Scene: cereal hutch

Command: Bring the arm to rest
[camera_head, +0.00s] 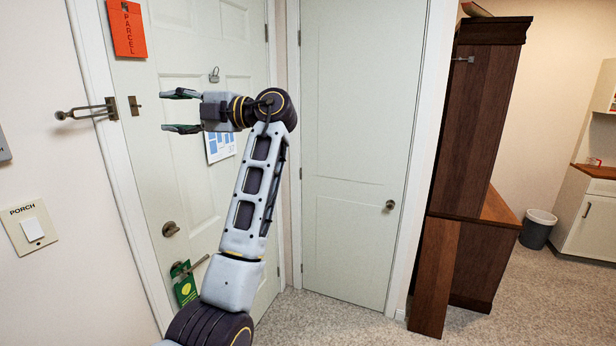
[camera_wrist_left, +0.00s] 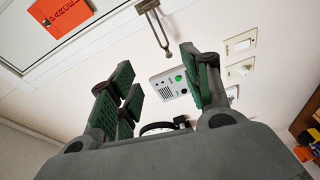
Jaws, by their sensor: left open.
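My left gripper (camera_head: 180,111) is raised in front of the white door (camera_head: 210,60) in the head view, its fingers pointing left. Its two fingers are spread apart with nothing between them. In the left wrist view the green-padded fingers of my left gripper (camera_wrist_left: 160,85) are also wide apart and empty. The left arm stands up from the bottom of the head view and bends left at the top. My right gripper is not in view.
A door guard (camera_head: 88,110) sticks out left of the fingers. An orange parcel tag (camera_head: 128,30) hangs above. A green hanger (camera_head: 184,284) is on the door lever. A second door (camera_head: 355,130) and a dark wooden hutch (camera_head: 460,130) stand right. The carpet (camera_head: 350,325) is clear.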

